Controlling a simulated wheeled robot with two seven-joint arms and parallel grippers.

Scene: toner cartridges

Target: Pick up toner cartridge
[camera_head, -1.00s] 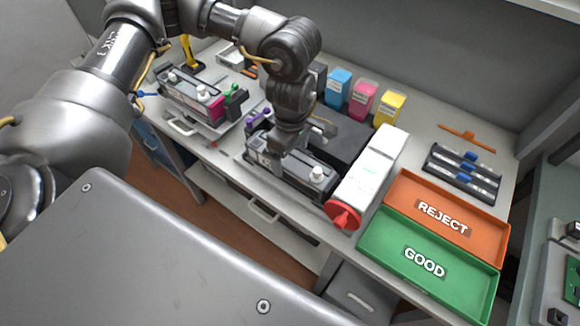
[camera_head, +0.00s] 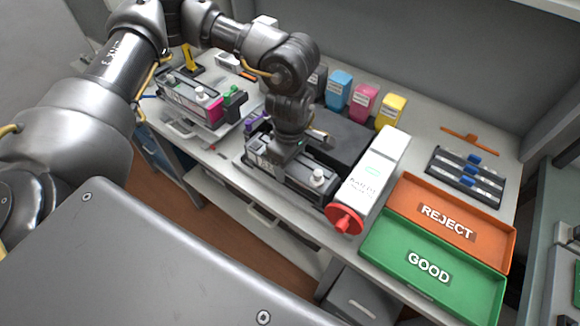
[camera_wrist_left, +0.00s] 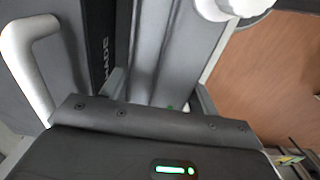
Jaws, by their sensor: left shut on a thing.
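A dark grey toner cartridge (camera_head: 310,172) with a white round knob lies near the front edge of the table, left of the white bottle. My left gripper (camera_head: 287,150) reaches down onto it from above and is shut on it. In the left wrist view, the grey cartridge body (camera_wrist_left: 165,55) shows between the two fingers of the gripper (camera_wrist_left: 160,92). The fingertips are hidden in the head view. I cannot tell whether the cartridge touches the table. My right gripper is not in view.
A white bottle with a red cap (camera_head: 344,218) lies close on the right. Beyond are an orange REJECT tray (camera_head: 478,246) and a green GOOD tray (camera_head: 395,262). Blue (camera_head: 339,92), magenta (camera_head: 363,101) and yellow (camera_head: 391,111) containers stand behind. Another cartridge (camera_head: 180,92) lies left.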

